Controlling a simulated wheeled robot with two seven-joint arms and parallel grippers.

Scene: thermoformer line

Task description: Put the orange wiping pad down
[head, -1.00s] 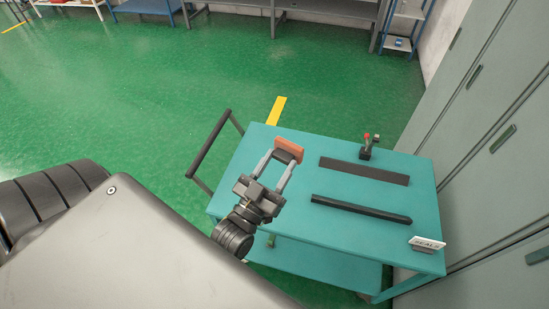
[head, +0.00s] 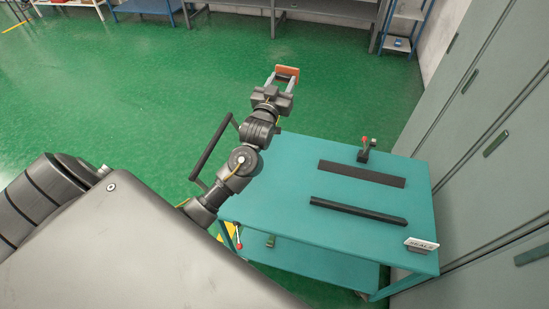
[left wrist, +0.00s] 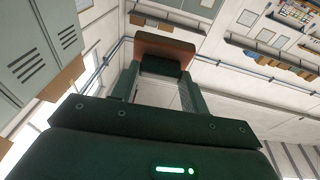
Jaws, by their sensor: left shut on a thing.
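The orange wiping pad (head: 288,72) is held between the fingertips of my left gripper (head: 283,80), which is shut on it. In the head view the gripper is raised, and it shows beyond the far left corner of the teal cart (head: 285,216), over the green floor. In the left wrist view the pad (left wrist: 164,47) sits across the fingertips, with a dark block (left wrist: 160,66) against it. My right gripper is not in view.
Two dark bars (head: 361,174) (head: 358,212) lie on the cart. Grey cabinets (head: 490,140) line the right side. The cart's left top is clear.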

